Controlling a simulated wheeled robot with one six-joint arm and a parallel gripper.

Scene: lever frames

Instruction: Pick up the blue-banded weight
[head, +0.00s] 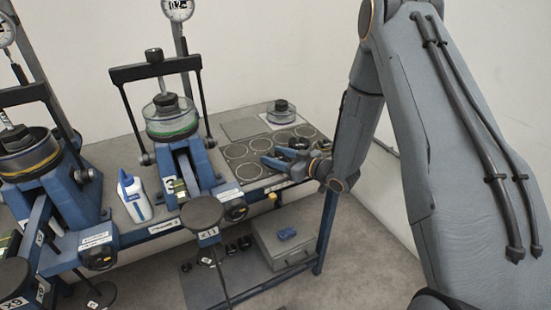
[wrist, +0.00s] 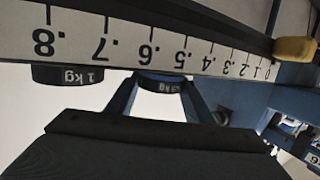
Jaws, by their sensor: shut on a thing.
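My gripper (head: 276,157) is low over the mat with ring outlines (head: 243,171) at the right end of the bench. In the wrist view its two blue fingers (wrist: 160,100) are closed around a dark round weight (wrist: 160,84). The label on this weight ends in "kg"; the number is partly unclear. Another dark weight, marked "1 kg" (wrist: 68,75), is to the left of the fingers. In the head view the fingers and wrist partly hide the held weight. I cannot tell whether it touches the mat.
A numbered scale strip (wrist: 150,45) crosses the wrist view in front of the weights. Blue lever frames (head: 199,165) with dishes stand to the left, with a white-and-blue bottle (head: 135,199) between them.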

